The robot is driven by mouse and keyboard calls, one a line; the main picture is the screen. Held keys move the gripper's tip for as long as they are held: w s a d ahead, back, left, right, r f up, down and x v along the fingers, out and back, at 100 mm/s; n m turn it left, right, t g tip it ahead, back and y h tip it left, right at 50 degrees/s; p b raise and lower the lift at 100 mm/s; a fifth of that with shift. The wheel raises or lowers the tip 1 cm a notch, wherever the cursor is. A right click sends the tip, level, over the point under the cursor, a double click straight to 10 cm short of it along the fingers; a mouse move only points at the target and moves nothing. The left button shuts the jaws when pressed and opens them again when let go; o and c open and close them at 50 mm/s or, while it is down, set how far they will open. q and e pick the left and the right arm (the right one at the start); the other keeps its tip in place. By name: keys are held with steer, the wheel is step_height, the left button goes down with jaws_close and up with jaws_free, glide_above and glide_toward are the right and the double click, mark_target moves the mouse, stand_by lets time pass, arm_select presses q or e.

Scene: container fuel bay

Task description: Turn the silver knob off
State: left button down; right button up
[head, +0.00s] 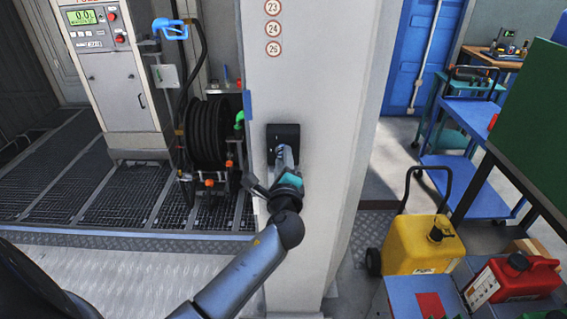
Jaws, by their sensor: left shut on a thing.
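A black switch box (274,134) is mounted on the white pillar in the middle of the head view. My left gripper (284,155) reaches up to the front of this box and is shut on the silver knob there. The knob itself is mostly hidden behind the fingers, so I cannot tell which way it points. My right gripper is not in view.
The pillar (325,90) stands directly in front of me. A hose reel (208,130) and a fuel pump (115,85) are to its left. A yellow fuel can (415,250), a red can (515,283) and a blue cart (470,185) are to its right.

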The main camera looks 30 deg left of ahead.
arm_select(q)
steer(key=shift+n, duration=0.5)
steer(key=c, duration=0.5)
jaws_free()
steer(key=shift+c, duration=0.2)
steer(key=b+v, duration=0.1)
steer(key=v, duration=1.4)
steer(key=shift+b, duration=0.35)
steer(key=shift+s, duration=0.1)
